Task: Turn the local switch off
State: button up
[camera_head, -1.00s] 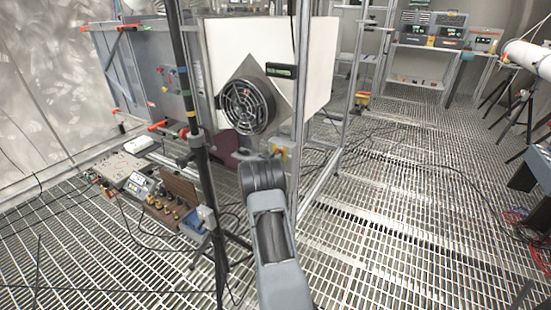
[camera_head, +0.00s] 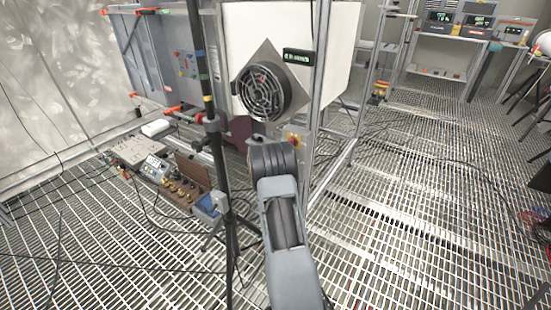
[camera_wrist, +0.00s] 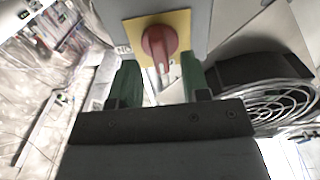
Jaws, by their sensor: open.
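The local switch is a red rotary knob (camera_wrist: 159,46) on a square yellow plate (camera_wrist: 184,22), fixed to a grey box (camera_wrist: 201,28). In the wrist view the knob's handle points down, toward my gripper. My gripper (camera_wrist: 160,70) is open, with one green finger on each side below the knob. The knob's lower end lies close to the gap between the fingertips; I cannot tell whether they touch it. In the head view the switch (camera_head: 295,140) shows just above my arm's end, which hides the gripper.
A round fan grille (camera_head: 263,92) sits close to the switch and appears at right in the wrist view (camera_wrist: 280,105). A black pole stand (camera_head: 212,135) rises left of my arm. Boxes and cables lie on the grated floor, which is mostly open at right.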

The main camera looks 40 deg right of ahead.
jog(key=v, duration=1.1)
